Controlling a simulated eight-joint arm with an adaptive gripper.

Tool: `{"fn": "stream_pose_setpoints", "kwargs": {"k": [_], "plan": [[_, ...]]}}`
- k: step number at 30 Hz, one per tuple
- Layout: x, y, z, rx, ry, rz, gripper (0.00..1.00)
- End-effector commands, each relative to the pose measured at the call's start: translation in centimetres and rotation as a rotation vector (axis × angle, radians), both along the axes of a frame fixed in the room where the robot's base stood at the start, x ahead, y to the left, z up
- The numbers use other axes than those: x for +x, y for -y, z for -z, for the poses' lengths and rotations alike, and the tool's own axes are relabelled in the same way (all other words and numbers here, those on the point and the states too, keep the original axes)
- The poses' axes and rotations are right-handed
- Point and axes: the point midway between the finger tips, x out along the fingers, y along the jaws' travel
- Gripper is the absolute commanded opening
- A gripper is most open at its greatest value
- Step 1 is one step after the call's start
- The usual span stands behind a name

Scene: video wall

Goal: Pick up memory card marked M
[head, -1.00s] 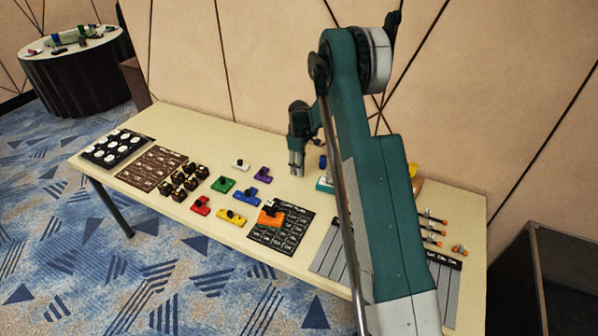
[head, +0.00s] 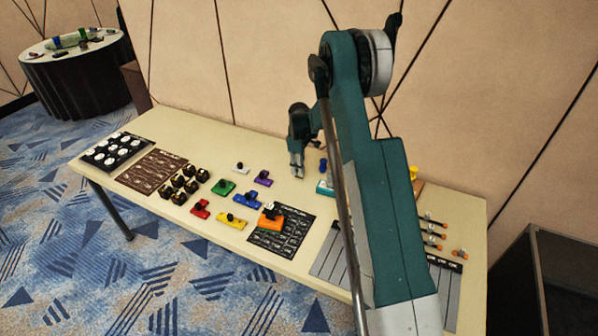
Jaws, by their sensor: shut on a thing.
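My gripper (head: 297,174) hangs fingers down above the back middle of the cream table (head: 330,252), right of the coloured pieces. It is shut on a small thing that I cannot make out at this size. Several small dark blocks with knobs (head: 186,183) stand in a cluster left of the coloured pieces, next to a brown printed board (head: 152,171). I cannot read a letter M on any piece, so I cannot tell which is the memory card.
Coloured knobbed pieces, including a green one (head: 223,188) and a yellow one (head: 230,219), lie mid-table. An orange piece (head: 270,224) sits on a black printed board (head: 285,240). A black tray with white discs (head: 112,149) is far left. My arm hides part of the right side.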

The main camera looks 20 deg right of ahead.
Motion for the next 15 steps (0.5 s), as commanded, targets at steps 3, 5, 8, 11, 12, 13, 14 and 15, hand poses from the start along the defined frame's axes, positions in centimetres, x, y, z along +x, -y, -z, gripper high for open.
{"fn": "stream_pose_setpoints", "kwargs": {"k": [3, 5, 8, 11, 12, 13, 14, 15], "plan": [[0.0, 0.0, -1.2, 0.000, 0.000, 0.000, 0.04], [0.0, 0.0, -1.9, 0.000, 0.000, 0.000, 0.04], [0.0, 0.0, -3.4, 0.000, 0.000, 0.000, 0.04], [0.0, 0.0, -4.9, 0.000, 0.000, 0.000, 0.04], [0.0, 0.0, -5.5, 0.000, 0.000, 0.000, 0.04], [0.0, 0.0, -6.0, 0.000, 0.000, 0.000, 0.04], [0.0, 0.0, -6.4, 0.000, 0.000, 0.000, 0.04], [0.0, 0.0, -7.0, 0.000, 0.000, 0.000, 0.04]]}}
